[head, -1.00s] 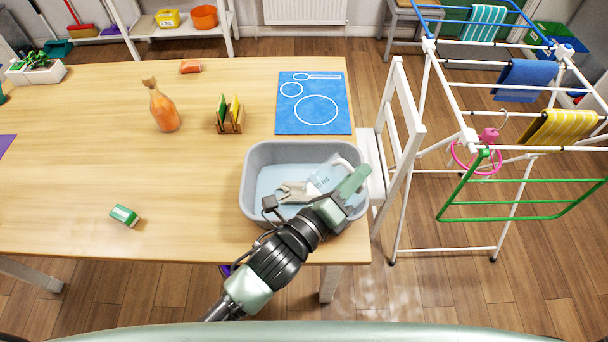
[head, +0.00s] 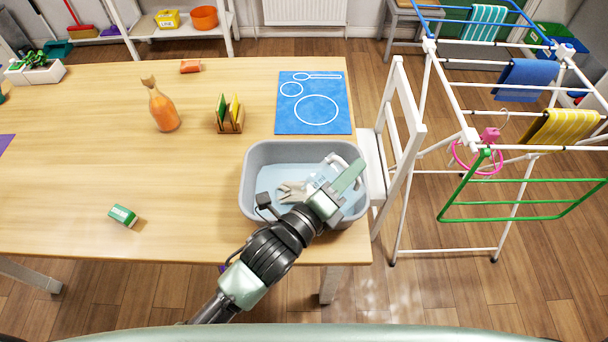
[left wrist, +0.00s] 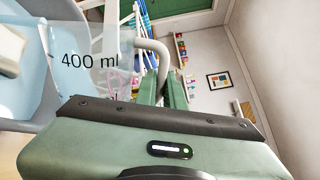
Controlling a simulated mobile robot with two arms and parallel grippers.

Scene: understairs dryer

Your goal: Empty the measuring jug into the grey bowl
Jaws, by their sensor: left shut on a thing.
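The grey bowl (head: 252,165), a basin with a pale blue inside, stands at the table's right front edge. My left gripper (head: 347,178) is over its right side and shut on the handle of the clear measuring jug (head: 328,176). In the left wrist view the jug (left wrist: 90,75) shows a "400 ml" mark, and its pale handle (left wrist: 150,48) lies between the green fingers (left wrist: 161,88). The jug is over the bowl, partly hidden by my gripper. I cannot tell its exact tilt or whether liquid is in it. My right gripper is not in view.
A pale grey item (head: 290,192) lies in the bowl. A blue mat with white outlines (head: 313,103) lies behind it. An orange bottle (head: 163,108), a small rack (head: 229,115) and a green-and-white block (head: 123,215) are further left. A white chair (head: 392,150) stands close at right.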

